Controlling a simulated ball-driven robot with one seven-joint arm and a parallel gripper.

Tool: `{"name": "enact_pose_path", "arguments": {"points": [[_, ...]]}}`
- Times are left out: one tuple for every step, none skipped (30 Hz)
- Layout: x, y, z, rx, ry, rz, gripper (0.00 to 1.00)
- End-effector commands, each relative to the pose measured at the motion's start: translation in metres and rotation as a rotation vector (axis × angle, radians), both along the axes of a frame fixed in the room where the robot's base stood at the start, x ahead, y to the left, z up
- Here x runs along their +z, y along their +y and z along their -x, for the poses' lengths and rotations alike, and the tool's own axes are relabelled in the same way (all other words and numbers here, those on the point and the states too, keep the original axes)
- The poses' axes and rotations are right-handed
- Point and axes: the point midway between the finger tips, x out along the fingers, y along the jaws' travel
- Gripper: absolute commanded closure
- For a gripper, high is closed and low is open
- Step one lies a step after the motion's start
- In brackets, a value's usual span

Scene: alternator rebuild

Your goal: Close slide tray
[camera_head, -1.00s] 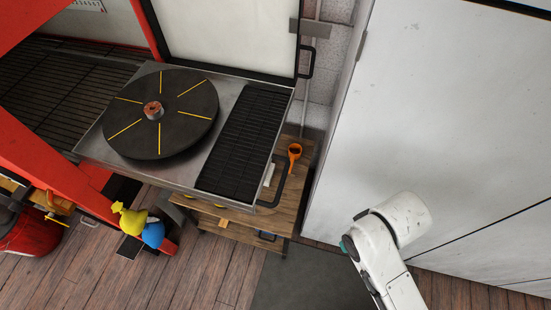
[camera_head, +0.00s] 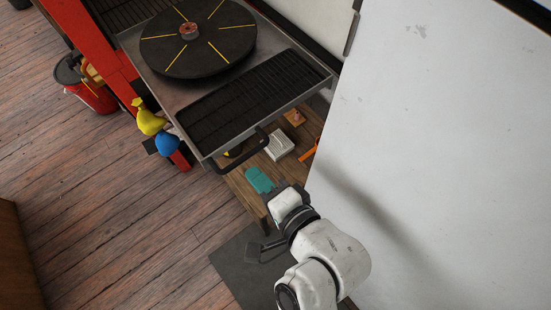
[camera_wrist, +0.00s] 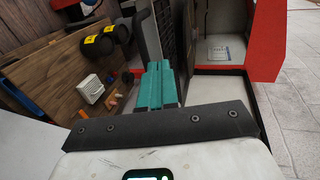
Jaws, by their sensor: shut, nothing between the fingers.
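The slide tray (camera_head: 181,97) is a metal tray projecting out of a red frame. It bears a round black turntable (camera_head: 225,41) with yellow lines and a black ribbed grate. A black bar handle (camera_head: 240,158) runs along its front edge. My gripper (camera_head: 258,180) shows its teal fingers just in front of the handle, apart from it in the picture; how far below it I cannot tell. In the wrist view the teal fingers (camera_wrist: 158,84) are together and empty, with a dark ribbed surface beyond them.
A wooden bench (camera_head: 240,186) below the tray holds a white box (camera_head: 279,145) and an orange item. A white wall panel stands close at right. Yellow (camera_head: 149,122) and blue (camera_head: 167,144) objects hang by the red frame. A red bucket (camera_head: 98,97) stands left. Wooden floor is open at left.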

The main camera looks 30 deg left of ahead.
Motion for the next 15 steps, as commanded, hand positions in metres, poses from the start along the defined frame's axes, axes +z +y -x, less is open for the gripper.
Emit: {"name": "enact_pose_path", "arguments": {"points": [[0.000, 0.005, -0.002, 0.002, 0.000, 0.000, 1.00], [-0.001, 0.008, -0.003, 0.002, -0.001, 0.002, 1.00], [-0.003, 0.013, -0.005, 0.002, -0.001, 0.002, 1.00], [-0.004, 0.017, -0.007, 0.002, -0.002, 0.002, 1.00], [-0.005, 0.022, -0.009, 0.002, -0.002, 0.003, 1.00], [-0.008, 0.028, -0.012, 0.000, -0.002, 0.003, 1.00], [-0.009, 0.033, -0.014, 0.000, -0.003, 0.004, 1.00], [-0.011, 0.037, -0.016, 0.001, -0.002, 0.004, 1.00], [-0.013, 0.044, -0.019, 0.001, -0.003, 0.005, 1.00], [-0.015, 0.048, -0.020, 0.001, -0.003, 0.005, 1.00], [-0.017, 0.053, -0.022, 0.001, -0.002, 0.005, 1.00], [-0.018, 0.058, -0.025, 0.001, -0.004, 0.005, 1.00], [-0.020, 0.062, -0.026, 0.001, -0.003, 0.006, 1.00], [-0.021, 0.065, -0.028, 0.001, -0.003, 0.006, 1.00], [-0.022, 0.070, -0.030, 0.001, -0.004, 0.005, 1.00]]}}
